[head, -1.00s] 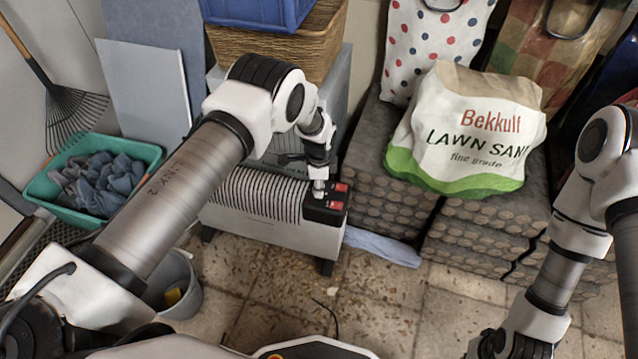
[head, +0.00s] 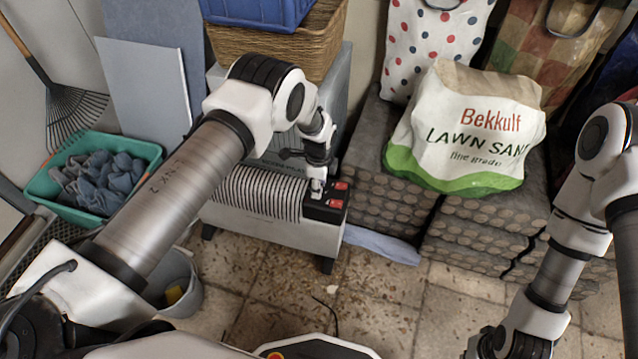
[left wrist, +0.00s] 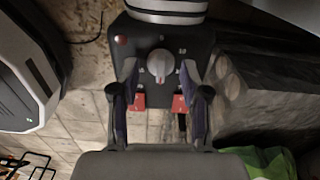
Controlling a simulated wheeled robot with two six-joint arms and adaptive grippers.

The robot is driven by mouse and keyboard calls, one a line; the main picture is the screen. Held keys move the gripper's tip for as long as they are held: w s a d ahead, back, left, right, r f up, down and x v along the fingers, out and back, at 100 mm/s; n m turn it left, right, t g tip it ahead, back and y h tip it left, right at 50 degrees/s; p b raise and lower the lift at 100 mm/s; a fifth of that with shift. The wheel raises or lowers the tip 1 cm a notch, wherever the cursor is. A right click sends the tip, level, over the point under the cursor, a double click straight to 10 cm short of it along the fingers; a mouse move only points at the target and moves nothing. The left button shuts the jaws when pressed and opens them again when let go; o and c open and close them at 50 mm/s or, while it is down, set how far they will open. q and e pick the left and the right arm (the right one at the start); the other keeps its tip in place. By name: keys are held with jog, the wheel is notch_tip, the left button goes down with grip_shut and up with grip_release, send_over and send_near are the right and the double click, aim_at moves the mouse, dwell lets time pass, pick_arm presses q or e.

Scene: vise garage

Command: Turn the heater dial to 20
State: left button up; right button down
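The heater (head: 270,225) is a pale ribbed radiator on the floor, with a black control panel (head: 323,213) at its right end. In the left wrist view, the grey dial (left wrist: 160,67) sits on the panel, with small marks around it that are too blurred to read. My left gripper (left wrist: 160,75) is open; its fingers stand on either side of the dial with a visible gap at each side. In the head view, my left gripper (head: 317,190) is over the panel and hides the dial. My right gripper (head: 488,345) is partly visible low in the picture, far from the heater; its fingers are unclear.
Two red switches (left wrist: 139,101) (left wrist: 180,103) sit on the panel close to my left fingers. Stacked dark blocks (head: 390,205) with a lawn sand bag (head: 465,130) stand right of the heater. A teal bin (head: 60,205) and grey bucket (head: 185,290) are at left.

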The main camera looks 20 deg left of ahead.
pick_arm(q)
notch_tip(320, 180, up, 12)
dwell(0.6)
